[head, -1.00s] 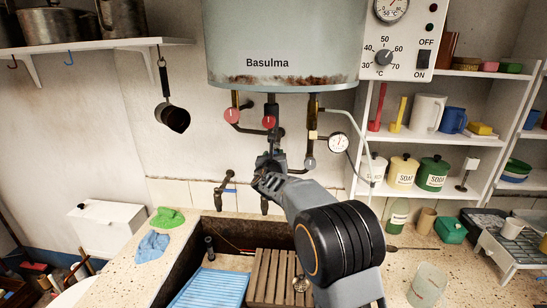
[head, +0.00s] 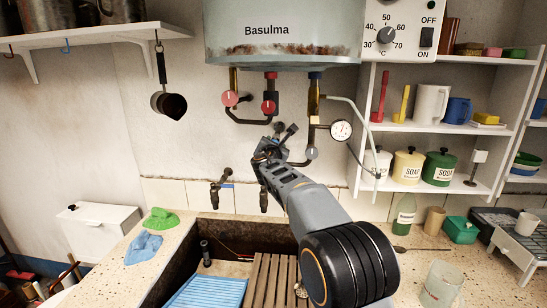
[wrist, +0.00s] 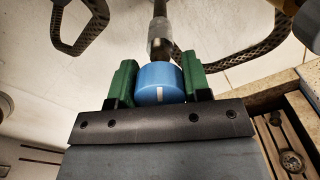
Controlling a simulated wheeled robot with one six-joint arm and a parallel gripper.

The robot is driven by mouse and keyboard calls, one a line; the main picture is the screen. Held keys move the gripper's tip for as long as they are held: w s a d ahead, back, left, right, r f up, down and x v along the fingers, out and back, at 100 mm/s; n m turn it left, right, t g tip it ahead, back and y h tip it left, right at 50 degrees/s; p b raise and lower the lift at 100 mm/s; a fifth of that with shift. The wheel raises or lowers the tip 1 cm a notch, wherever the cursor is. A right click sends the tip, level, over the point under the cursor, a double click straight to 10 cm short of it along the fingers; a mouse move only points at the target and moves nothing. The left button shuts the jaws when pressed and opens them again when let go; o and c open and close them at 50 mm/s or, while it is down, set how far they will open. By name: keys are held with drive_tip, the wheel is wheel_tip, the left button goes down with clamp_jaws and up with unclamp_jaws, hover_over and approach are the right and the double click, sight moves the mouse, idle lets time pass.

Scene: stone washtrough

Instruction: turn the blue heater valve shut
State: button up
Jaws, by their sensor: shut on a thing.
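The blue valve (wrist: 158,78) is a round knob with a white mark, at the end of a pipe in the wrist view. My gripper (wrist: 160,84) has its green fingers on both sides of the knob and is shut on it. The white mark faces the wrist camera, roughly in line with the pipe. In the head view, my gripper (head: 271,150) is below the heater (head: 320,38), in front of the wall. The blue knob cannot be made out there; my gripper and wrist cover that spot.
Two red valves (head: 230,98) and a dial gauge (head: 341,130) hang on the pipes nearby. Dark taps (head: 222,190) stick out below, over the stone trough (head: 180,262). Shelves with canisters (head: 408,166) stand to the right.

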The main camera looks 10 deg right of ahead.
drive_tip(key=m+b, duration=0.3)
drive_tip(key=shift+f+m, duration=0.15)
drive_tip(key=shift+m, duration=0.25)
drive_tip(key=m+b, duration=0.2)
drive_tip(key=m, duration=0.1)
drive_tip(key=shift+b, duration=0.4)
drive_tip(key=shift+r+m+b, duration=0.25)
drive_tip(key=shift+m+b, duration=0.7)
drive_tip(key=shift+m, duration=0.75)
drive_tip(key=shift+r+m, duration=0.15)
drive_tip(key=shift+m, duration=0.15)
drive_tip(key=o, duration=0.9)
drive_tip(key=shift+f, duration=0.2)
drive_tip(key=shift+o, duration=0.2)
drive_tip(key=b+v, duration=0.5)
drive_tip(key=v, duration=0.8)
drive_tip(key=shift+s, duration=0.3)
drive_tip(key=shift+a+r, duration=0.1)
